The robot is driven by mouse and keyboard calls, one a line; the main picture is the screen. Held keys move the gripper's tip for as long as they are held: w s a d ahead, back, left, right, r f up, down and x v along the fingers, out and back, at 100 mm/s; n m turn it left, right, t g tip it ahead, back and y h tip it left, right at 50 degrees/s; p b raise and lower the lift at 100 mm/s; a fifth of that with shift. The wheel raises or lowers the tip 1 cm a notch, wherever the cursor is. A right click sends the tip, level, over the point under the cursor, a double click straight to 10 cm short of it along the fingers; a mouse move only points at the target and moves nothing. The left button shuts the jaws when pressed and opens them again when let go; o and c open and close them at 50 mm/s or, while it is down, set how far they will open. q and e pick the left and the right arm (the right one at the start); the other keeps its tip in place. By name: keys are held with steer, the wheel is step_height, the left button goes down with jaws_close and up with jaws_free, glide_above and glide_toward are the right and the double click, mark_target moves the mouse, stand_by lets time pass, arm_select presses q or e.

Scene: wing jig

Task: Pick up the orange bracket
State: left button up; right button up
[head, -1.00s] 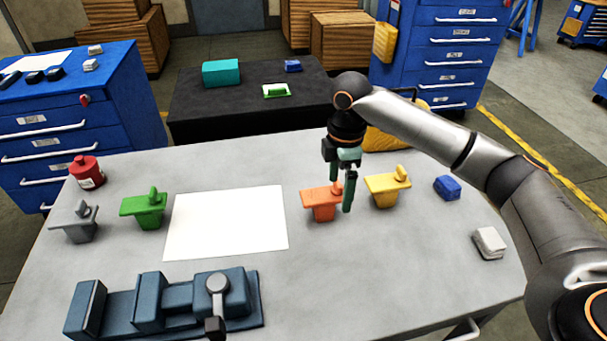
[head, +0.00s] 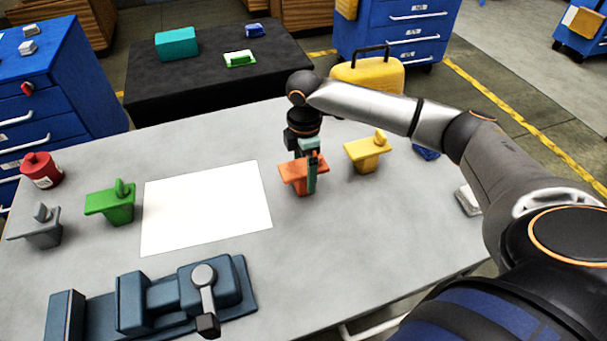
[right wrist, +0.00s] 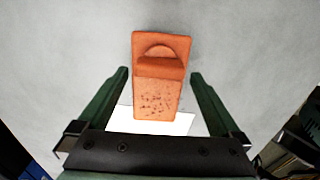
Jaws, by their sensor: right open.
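The orange bracket (head: 300,176) stands on the grey table, right of the white sheet, between the sheet and the yellow bracket. In the right wrist view the orange bracket (right wrist: 160,85) shows from above, with its raised tab across the plate. My right gripper (head: 312,178) is down at the orange bracket. In the right wrist view its two green fingers (right wrist: 160,78) are open, one on each side of the bracket, with gaps on both sides. In the head view one finger covers part of the bracket. My left gripper is not in view.
A yellow bracket (head: 366,152) stands close on the right. A white sheet (head: 205,207) lies left, with a green bracket (head: 112,203) and a grey bracket (head: 38,229) beyond. A blue vise (head: 150,299) is at the front. The front right tabletop is clear.

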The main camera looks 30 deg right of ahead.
step_height(320, 180, down, 4)
steer(key=shift+w+r, duration=0.1)
steer(key=shift+r, duration=0.05)
jaws_close()
stand_by(0.8)
